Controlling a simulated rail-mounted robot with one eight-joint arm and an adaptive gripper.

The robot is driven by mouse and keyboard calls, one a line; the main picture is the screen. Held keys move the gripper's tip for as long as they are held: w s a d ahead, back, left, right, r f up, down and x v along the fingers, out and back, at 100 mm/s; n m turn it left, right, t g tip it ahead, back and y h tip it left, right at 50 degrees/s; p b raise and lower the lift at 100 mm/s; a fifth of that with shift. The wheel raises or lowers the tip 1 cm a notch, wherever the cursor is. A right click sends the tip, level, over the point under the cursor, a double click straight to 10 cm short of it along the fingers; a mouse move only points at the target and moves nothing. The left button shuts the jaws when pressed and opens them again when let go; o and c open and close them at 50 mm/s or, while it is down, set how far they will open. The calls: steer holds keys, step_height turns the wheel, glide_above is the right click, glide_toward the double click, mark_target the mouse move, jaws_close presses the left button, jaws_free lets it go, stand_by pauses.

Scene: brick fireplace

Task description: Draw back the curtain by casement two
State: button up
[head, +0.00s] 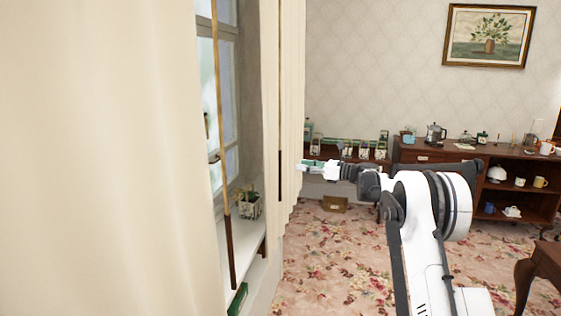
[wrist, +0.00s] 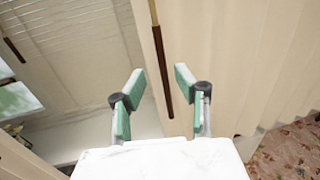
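A cream curtain (head: 110,150) fills the left of the head view. A second cream curtain (head: 291,110) hangs on the far side of the window. A pull rod with a dark handle (head: 280,175) hangs against this far curtain, and the handle also shows in the wrist view (wrist: 161,75). Another rod (head: 222,130) with a dark handle hangs by the near curtain. My gripper (head: 312,165) is beside the far curtain. In the wrist view its green-padded fingers (wrist: 161,84) are apart, with the far rod's handle lined up in the gap. Contact cannot be told.
The window (head: 222,100) has a sill (head: 247,240) with a potted plant (head: 249,205). A wooden cabinet (head: 440,153) with kettle and cups stands along the back wall. A dark table (head: 545,262) is at the right. The patterned carpet (head: 340,260) between is mostly clear.

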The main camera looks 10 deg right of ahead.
mark_target(280, 161)
steer(key=p+x, duration=0.1)
steer(key=x, duration=0.9)
steer(key=shift+w+a+p, duration=0.15)
steer(key=shift+a+p, duration=0.05)
steer(key=shift+p, duration=0.15)
jaws_close()
